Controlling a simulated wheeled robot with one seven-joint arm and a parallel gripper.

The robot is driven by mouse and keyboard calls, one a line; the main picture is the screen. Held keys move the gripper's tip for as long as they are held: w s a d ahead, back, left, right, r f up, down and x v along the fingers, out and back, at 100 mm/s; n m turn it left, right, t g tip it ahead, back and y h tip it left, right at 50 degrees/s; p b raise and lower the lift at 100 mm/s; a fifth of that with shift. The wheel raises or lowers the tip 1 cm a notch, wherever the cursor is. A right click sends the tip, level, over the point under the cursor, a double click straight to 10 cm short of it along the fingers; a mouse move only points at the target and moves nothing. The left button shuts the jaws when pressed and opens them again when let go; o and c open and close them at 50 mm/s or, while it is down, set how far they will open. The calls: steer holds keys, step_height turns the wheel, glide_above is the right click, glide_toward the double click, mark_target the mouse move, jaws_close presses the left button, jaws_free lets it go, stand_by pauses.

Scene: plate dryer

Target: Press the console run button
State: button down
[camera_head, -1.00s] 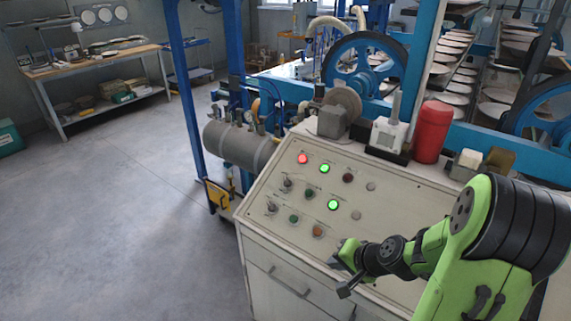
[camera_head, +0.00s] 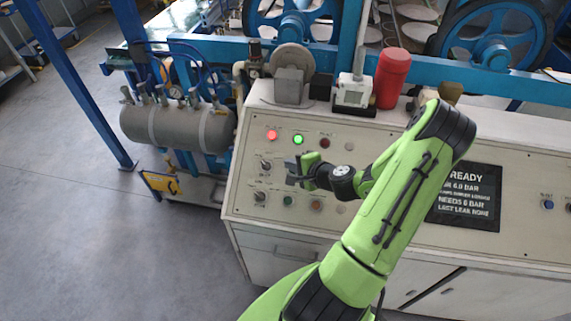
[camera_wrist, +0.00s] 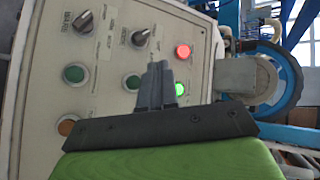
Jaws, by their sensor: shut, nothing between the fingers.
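The console panel (camera_head: 245,210) carries several buttons, lamps and two black knobs. A lit red lamp (camera_wrist: 183,51) and lit green lamp (camera_wrist: 181,89) are beside the fingers. Labels are too small to identify the run button. My arm hides some controls.
A dark display (camera_head: 470,197) on the right reads READY. A red canister (camera_head: 391,78) and a grey-white device (camera_head: 353,92) stand along the console's back edge. A grey tank (camera_head: 178,128) and yellow item (camera_head: 160,183) are left.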

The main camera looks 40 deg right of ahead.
steer(key=d+f+b, duration=0.1)
steer(key=f, duration=0.1)
steer(key=w+d+f+b, duration=0.1)
steer(key=f+b, duration=0.1)
steer(key=f, duration=0.1)
steer(key=w+d+f+b, duration=0.1)
steer(key=f, duration=0.1)
steer(key=shift+w+f, duration=0.2)
steer(key=shift+w+d+f+b, duration=0.15)
steer(key=shift+d+f+b, duration=0.15)
steer(key=shift+b, duration=0.15)
stand_by(1.6)
steer(key=shift+w+d+f+b, duration=0.1)
steer(key=shift+w+f+b, duration=0.05)
steer(key=shift+f+b, duration=0.15)
steer(key=shift+w+d+f+b, duration=0.1)
steer(key=shift+d+f+b, duration=0.05)
steer(key=shift+f+b, duration=0.2)
stand_by(0.6)
stand_by(0.3)
steer(key=shift+s+a+r+p, duration=0.15)
steer(key=shift+a+r+p, duration=0.05)
steer(key=shift+r, duration=0.2)
steer(key=shift+s+a+r+p, duration=0.1)
steer(key=shift+a+r+p, duration=0.1)
steer(key=shift+r, duration=0.15)
steer(key=shift+d, duration=0.1)
